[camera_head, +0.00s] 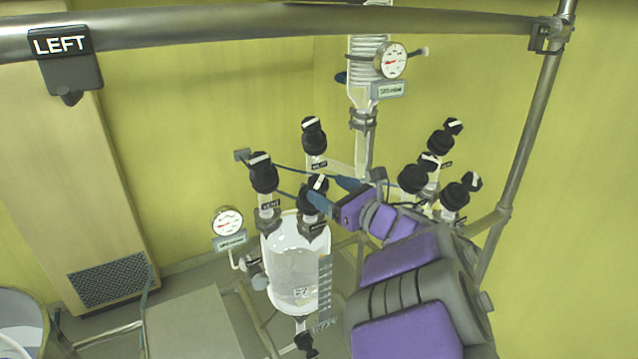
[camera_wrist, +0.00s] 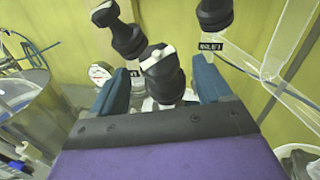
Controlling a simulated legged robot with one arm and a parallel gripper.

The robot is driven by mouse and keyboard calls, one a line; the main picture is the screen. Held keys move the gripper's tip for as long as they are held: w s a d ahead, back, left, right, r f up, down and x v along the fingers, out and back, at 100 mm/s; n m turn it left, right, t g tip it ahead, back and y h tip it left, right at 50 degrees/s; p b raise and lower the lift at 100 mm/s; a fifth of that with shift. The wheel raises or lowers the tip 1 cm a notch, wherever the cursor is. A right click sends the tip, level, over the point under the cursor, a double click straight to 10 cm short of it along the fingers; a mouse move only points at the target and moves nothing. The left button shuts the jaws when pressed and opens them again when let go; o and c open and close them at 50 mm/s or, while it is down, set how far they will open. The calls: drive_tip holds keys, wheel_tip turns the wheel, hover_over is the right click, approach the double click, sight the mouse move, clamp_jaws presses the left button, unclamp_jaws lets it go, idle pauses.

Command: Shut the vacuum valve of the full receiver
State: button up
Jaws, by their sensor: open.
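The left glass receiver (camera_head: 290,262) holds clear liquid and carries black-knobbed valves on top. Its vent valve (camera_head: 263,175) is on the left. A second knob (camera_head: 312,193), taken as the vacuum valve, stands beside it; its tag is too small to read. My gripper (camera_head: 330,194) is at this knob, with its blue fingers open. In the wrist view the knob (camera_wrist: 162,72) with a white bar sits between the open fingers of my gripper (camera_wrist: 160,84). I cannot tell whether the fingers touch it. The bar runs diagonally.
An inlet valve (camera_head: 313,135) stands behind. A gauge (camera_head: 227,221) sits left of the receiver, another gauge (camera_head: 391,61) above on the column. More black knobs (camera_head: 412,178) stand to the right, where my arm hides what is below. A metal rail (camera_head: 250,27) crosses the top.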

sight(325, 190)
drive_tip(key=x, duration=0.3)
drive_tip(key=shift+w+a, duration=0.15)
drive_tip(key=shift+a, duration=0.3)
drive_tip(key=shift+w+a, duration=0.2)
drive_tip(key=shift+w, duration=0.15)
drive_tip(key=c, duration=1)
drive_tip(key=shift+o, duration=0.2)
drive_tip(key=shift+f+m+h+b, duration=0.15)
drive_tip(key=shift+m+h+b, duration=0.2)
drive_tip(key=shift+b, duration=0.9)
